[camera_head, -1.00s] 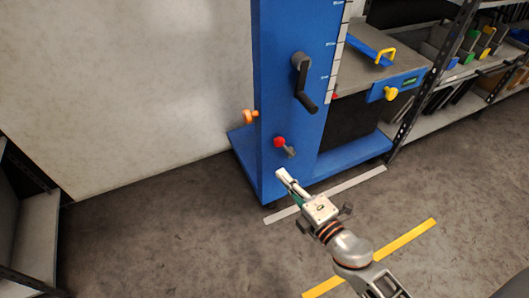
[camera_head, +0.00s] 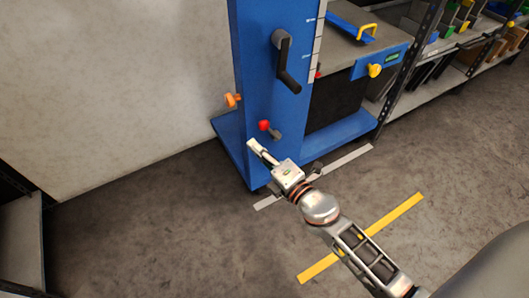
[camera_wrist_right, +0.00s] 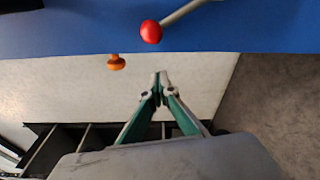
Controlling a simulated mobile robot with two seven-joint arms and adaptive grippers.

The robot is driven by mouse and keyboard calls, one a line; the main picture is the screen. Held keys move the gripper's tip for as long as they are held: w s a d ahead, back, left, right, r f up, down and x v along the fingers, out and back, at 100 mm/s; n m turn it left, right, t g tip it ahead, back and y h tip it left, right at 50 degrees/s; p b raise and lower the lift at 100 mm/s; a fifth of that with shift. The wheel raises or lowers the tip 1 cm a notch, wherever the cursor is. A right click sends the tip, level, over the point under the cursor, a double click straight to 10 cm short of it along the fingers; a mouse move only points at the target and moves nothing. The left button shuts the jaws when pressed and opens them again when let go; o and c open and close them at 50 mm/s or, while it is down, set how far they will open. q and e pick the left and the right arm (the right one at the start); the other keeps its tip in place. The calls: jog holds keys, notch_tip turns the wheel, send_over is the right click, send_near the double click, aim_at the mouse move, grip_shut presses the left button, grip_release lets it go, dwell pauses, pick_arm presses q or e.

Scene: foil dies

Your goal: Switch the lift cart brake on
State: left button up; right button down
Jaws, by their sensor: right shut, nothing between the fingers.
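The blue lift cart (camera_head: 257,60) stands against the wall, with a black crank handle (camera_head: 287,65) on its column. A lever with a red ball knob (camera_head: 265,125) sits low on the column; it is probably the brake. The red knob (camera_wrist_right: 151,32) also shows at the top of the right wrist view. My right gripper (camera_head: 251,145) is shut and empty, just below the red knob in the head view. In the wrist view its fingertips (camera_wrist_right: 160,77) are apart from the knob. My left gripper is not in view.
An orange knob (camera_head: 233,100) sticks out from the column's left side, and also shows in the wrist view (camera_wrist_right: 116,62). Shelving with bins (camera_head: 470,40) stands at the right. The floor in front, with a yellow stripe (camera_head: 362,238), is clear.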

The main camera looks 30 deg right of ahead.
aim_at(270, 131)
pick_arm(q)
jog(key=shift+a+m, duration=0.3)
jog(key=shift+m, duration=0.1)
pick_arm(e)
jog(key=shift+w+d+r, duration=0.15)
jog(key=shift+w+d, duration=0.65)
jog(key=shift+w, duration=0.2)
jog(key=shift+w+d+r, duration=0.15)
jog(key=shift+w+d, duration=0.6)
jog(key=shift+w, duration=0.25)
